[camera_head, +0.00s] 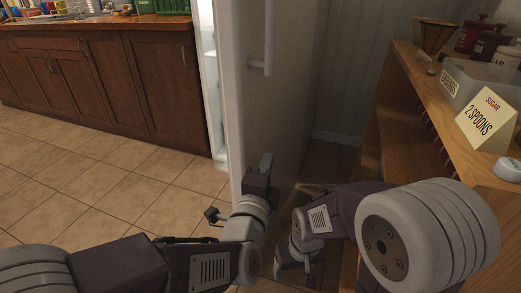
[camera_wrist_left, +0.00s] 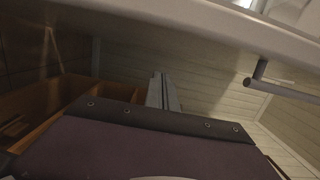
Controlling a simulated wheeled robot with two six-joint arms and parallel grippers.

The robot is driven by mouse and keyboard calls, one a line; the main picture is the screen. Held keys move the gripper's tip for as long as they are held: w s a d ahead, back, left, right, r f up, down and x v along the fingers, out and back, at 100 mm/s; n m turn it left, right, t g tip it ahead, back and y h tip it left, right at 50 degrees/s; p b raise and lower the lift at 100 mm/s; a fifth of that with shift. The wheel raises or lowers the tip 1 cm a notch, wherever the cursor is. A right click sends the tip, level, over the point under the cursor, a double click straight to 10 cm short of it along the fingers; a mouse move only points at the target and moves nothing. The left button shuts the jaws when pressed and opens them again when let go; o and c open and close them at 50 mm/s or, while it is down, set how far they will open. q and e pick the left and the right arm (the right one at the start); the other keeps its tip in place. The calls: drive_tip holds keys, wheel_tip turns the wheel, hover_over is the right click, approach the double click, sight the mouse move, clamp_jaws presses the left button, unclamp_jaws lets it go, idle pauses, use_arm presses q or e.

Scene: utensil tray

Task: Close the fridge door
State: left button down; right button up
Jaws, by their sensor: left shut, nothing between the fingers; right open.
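The cream fridge door (camera_head: 288,105) stands open in the middle of the head view, with its bar handle (camera_head: 268,40) on the face towards the right. Pale fridge shelving (camera_head: 209,75) shows at its left. My left gripper (camera_head: 266,162) is shut and empty, in front of the lower part of the door; I cannot tell if it touches. In the left wrist view the door (camera_wrist_left: 160,22) crosses the top, the handle (camera_wrist_left: 262,76) is at right, and the shut fingers (camera_wrist_left: 161,90) are below the door. My right gripper (camera_head: 296,268) is open, low and right of the left one.
A wooden shelf unit (camera_head: 412,72) stands close at right, with a sugar card (camera_head: 487,118), a clear bin (camera_head: 468,80) and red canisters (camera_head: 474,34) on top. Brown cabinets (camera_head: 100,80) line the back left. The tiled floor (camera_head: 90,170) at left is clear.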

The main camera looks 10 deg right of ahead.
sight(261, 138)
use_arm(q)
drive_tip(key=shift+w+d+p, duration=0.2)
drive_tip(key=shift+w+p, duration=0.15)
drive_tip(key=shift+w, duration=1.5)
drive_tip(key=shift+w+d+p, duration=0.25)
drive_tip(key=shift+w+p, duration=0.15)
drive_tip(key=shift+w, duration=1.4)
drive_tip(key=shift+w+d+p, duration=0.2)
drive_tip(key=shift+w+p, duration=0.15)
drive_tip(key=shift+w, duration=1.5)
